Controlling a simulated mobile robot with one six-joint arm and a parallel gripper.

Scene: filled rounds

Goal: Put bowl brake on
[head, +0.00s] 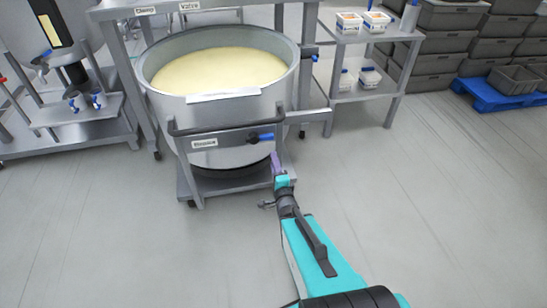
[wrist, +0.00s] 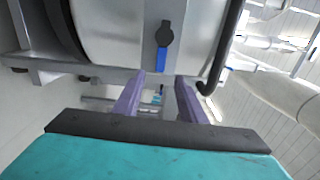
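The large steel bowl (head: 225,125) holds a pale yellow mass and stands in a wheeled frame. A lever with a blue grip (head: 265,137) and a dark round pivot is on the bowl's front panel, right of a small white label (head: 204,143) too blurred to read surely. In the wrist view the blue grip (wrist: 162,60) hangs from its dark pivot, just beyond the fingertips. My gripper (head: 277,162) is below and slightly right of the lever in the head view. Its purple fingers (wrist: 158,82) are apart, with nothing held between them.
A grey handrail (head: 225,127) runs across the bowl's front; its bent dark end shows in the wrist view (wrist: 207,86). A shelf with white tubs (head: 350,35) stands right. Grey crates (head: 440,50) and a blue pallet (head: 495,98) are farther right. The near floor is clear.

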